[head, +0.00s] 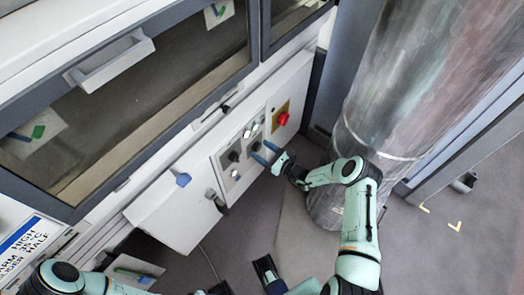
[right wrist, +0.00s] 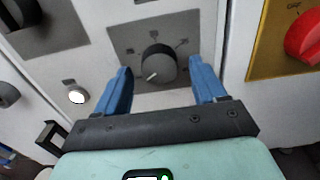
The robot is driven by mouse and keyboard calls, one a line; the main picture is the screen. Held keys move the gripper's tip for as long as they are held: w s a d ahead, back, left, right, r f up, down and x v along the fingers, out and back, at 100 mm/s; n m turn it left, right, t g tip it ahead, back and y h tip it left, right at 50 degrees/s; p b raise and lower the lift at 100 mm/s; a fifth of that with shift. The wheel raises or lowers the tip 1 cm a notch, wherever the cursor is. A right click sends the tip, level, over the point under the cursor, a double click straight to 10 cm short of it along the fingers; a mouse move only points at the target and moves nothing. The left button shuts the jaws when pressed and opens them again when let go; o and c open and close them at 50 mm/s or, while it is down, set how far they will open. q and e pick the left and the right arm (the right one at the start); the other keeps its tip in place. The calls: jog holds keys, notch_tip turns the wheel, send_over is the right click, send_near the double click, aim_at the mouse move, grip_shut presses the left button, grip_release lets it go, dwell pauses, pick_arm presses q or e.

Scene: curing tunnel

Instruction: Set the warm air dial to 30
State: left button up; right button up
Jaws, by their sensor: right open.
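A black round dial (right wrist: 158,63) with a white pointer sits on a grey plate of the control panel. The pointer points to the lower left in the right wrist view. Small marks around it are too blurred to read, so I cannot confirm it is the warm air dial. It also shows in the head view (head: 256,147). My right gripper (right wrist: 163,84) is open, its two blue fingers on either side of the dial with gaps and not closed on it. The gripper also shows at the panel in the head view (head: 264,153).
A large metal cylinder (head: 400,80) stands right of the panel.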

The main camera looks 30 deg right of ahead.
jog(key=shift+w+a, duration=0.15)
jog(key=shift+w, duration=0.15)
jog(key=c, duration=1)
jog(key=shift+c, duration=0.2)
